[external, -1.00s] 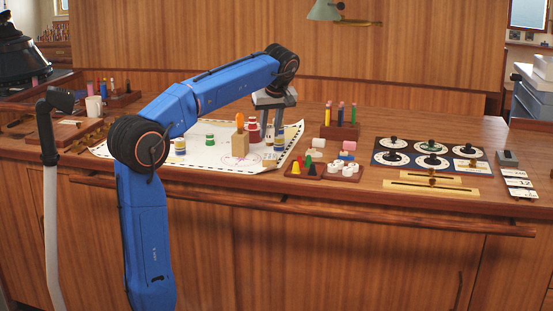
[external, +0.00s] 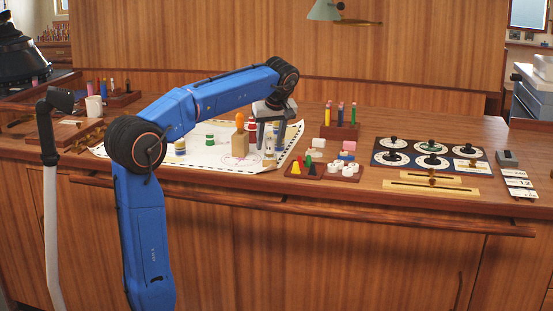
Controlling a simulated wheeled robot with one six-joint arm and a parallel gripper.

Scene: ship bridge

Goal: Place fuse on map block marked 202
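The white map sheet (external: 215,162) lies on the wooden counter with several small pieces on it. My gripper (external: 271,147) is low over the map's right part, fingers pointing down and apart. Small pieces stand by its fingertips; I cannot tell whether they touch the fingers. A wooden block (external: 240,145) with an orange top (external: 239,120) stands just left of my gripper. A red piece (external: 252,133) is partly hidden behind the gripper. I cannot make out which piece is the fuse, and the number 202 is not readable.
Left on the map are a blue-and-yellow piece (external: 180,147) and a green one (external: 210,140). Right of the map are a tray of coloured pieces (external: 318,172), a pencil holder (external: 340,130) and a dial panel (external: 425,153). Counter at the back right is clear.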

